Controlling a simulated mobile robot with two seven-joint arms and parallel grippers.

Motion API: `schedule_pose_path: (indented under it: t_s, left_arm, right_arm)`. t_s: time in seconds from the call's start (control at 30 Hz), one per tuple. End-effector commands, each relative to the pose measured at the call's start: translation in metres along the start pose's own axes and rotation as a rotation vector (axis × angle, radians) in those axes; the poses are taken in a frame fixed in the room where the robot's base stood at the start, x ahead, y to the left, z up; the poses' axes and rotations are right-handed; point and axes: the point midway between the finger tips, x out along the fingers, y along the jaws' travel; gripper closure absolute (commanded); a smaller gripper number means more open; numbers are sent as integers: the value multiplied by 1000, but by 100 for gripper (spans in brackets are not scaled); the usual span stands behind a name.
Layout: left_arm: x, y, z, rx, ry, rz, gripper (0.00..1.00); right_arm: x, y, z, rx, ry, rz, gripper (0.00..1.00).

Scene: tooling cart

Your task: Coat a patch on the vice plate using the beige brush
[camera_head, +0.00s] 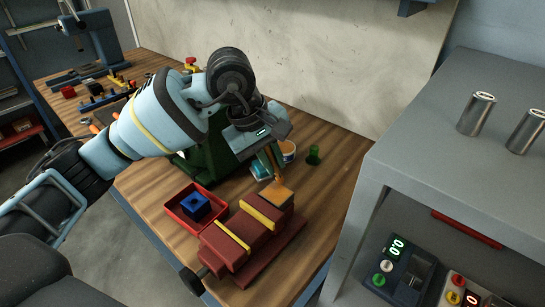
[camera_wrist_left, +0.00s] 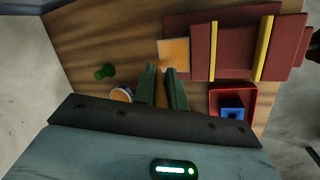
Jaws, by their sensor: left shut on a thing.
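The red vice (camera_head: 232,247) with two yellow bars lies on the wooden bench; it also shows in the wrist view (camera_wrist_left: 236,52). My left gripper (camera_head: 274,169) points down just above the plate. In the wrist view its green fingers (camera_wrist_left: 164,82) are shut on the beige brush (camera_wrist_left: 162,95), mostly hidden between them. The brush's lower end is at the plate; I cannot tell whether it touches. My right gripper is out of view.
A red tray (camera_head: 174,209) with a blue block (camera_head: 196,206) stands left of the vice. A white-and-orange tub (camera_head: 288,150) and a green knobbed piece (camera_head: 313,155) stand behind. A grey cart (camera_head: 440,150) with metal cylinders is at right. Bare bench lies right of the vice.

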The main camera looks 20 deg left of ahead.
Motion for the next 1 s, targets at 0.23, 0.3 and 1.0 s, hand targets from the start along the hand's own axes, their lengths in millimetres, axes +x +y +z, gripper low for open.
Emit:
schedule_pose_path:
  t_s: [0.23, 0.3, 1.0]
  left_arm:
    - [-4, -8, 4, 1, 1, 0, 100]
    - [-6, -13, 6, 2, 1, 0, 100]
    - [-11, -36, 16, -1, -1, -1, 100]
  right_arm:
    - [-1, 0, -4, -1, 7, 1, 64]
    - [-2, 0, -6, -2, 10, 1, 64]
    - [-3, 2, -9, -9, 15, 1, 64]
